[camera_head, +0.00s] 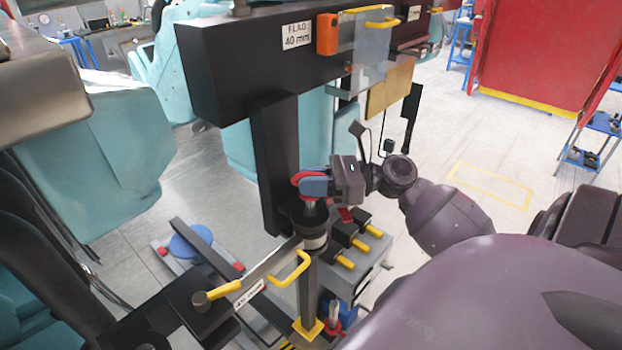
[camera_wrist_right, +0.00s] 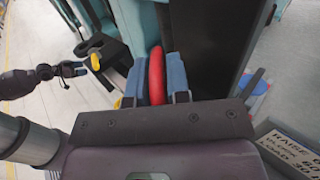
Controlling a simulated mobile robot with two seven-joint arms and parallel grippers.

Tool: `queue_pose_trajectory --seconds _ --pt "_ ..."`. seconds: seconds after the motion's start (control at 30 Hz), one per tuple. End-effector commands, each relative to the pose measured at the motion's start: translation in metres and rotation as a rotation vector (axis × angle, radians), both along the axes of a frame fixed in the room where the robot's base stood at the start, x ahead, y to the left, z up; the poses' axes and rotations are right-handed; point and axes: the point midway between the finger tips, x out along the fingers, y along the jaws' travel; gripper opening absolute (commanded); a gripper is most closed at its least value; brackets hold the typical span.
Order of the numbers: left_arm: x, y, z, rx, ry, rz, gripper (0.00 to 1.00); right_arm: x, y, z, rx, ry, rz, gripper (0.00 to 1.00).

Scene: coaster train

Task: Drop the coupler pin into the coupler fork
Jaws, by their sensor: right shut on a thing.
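My right gripper (camera_head: 318,187) is shut on the coupler pin, gripping its red ring handle (camera_head: 304,176). In the right wrist view the red ring (camera_wrist_right: 157,78) stands between the two blue finger pads (camera_wrist_right: 178,76). A short bit of pale shaft shows below the fingers, over a black round post (camera_head: 310,222) with a light band. The pin's lower end is hidden, so I cannot tell whether it is inside the fork. In the right wrist view a dark arm, which seems to be my left one, ends in a small gripper (camera_wrist_right: 76,69) beside a yellow knob; its jaws are too small to read.
A black beam (camera_head: 245,70) with a "40 mm" sign hangs above, with a dark upright behind my right gripper. Yellow-tipped levers (camera_head: 365,224) on a grey box stand just right of the post. A bar with a yellow handle (camera_head: 291,270) lies in front. Open floor lies to the right.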

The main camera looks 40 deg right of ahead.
Motion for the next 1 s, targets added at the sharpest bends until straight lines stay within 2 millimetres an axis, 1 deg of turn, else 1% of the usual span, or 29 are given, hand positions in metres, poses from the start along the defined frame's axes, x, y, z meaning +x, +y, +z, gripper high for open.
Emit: queue_pose_trajectory --seconds 0.83,1.0 --pt "0.000 0.000 -0.006 0.000 -0.001 0.000 0.73 0.000 0.000 -0.017 0.001 -0.001 0.000 0.00" --pt "0.000 0.000 -0.004 0.000 -0.001 0.000 0.73 0.000 0.000 -0.015 0.000 0.000 0.000 0.00"
